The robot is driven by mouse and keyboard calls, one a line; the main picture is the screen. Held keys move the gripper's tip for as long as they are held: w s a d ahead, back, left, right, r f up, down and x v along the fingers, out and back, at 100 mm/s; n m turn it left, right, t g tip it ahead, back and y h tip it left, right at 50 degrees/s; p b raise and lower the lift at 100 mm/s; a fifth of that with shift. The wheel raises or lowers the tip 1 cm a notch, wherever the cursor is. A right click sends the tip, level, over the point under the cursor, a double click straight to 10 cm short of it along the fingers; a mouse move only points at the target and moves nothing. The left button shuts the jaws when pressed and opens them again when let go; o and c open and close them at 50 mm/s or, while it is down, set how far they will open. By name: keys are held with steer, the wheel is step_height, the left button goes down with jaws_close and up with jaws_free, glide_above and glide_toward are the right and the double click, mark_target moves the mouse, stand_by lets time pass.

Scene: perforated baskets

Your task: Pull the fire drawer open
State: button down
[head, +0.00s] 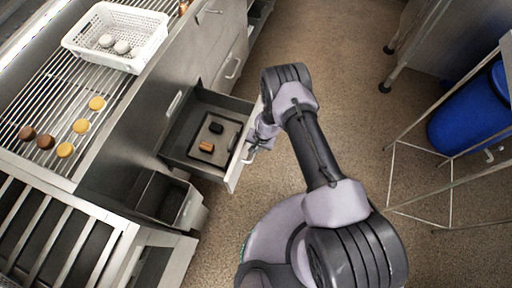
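A metal drawer (232,173) stands pulled out from the steel counter, left of the picture's middle. Inside it a dark tray or frame holds a black block (216,128) and an orange-brown block (206,147). I take this as the fire drawer, though no label shows. My gripper (256,150) is at the outer side of the drawer's front panel, by its handle. The fingers are small and partly hidden by my wrist, so I cannot tell whether they are closed on the handle.
A grill rack (50,100) holds several yellow and brown patties, with a white perforated basket (108,60) holding pale round items. A smaller compartment (187,207) stands open below. A blue barrel (470,118) and metal frame are at right. The floor (330,70) between is clear.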

steer(key=c, duration=1.4)
jaws_free()
steer(key=d+r+p, duration=0.1)
steer(key=r+p, duration=0.2)
steer(key=r, duration=0.5)
steer(key=s+d+r+p, duration=0.1)
steer(key=r+p, duration=0.3)
steer(key=r, duration=0.5)
steer(key=shift+d, duration=0.5)
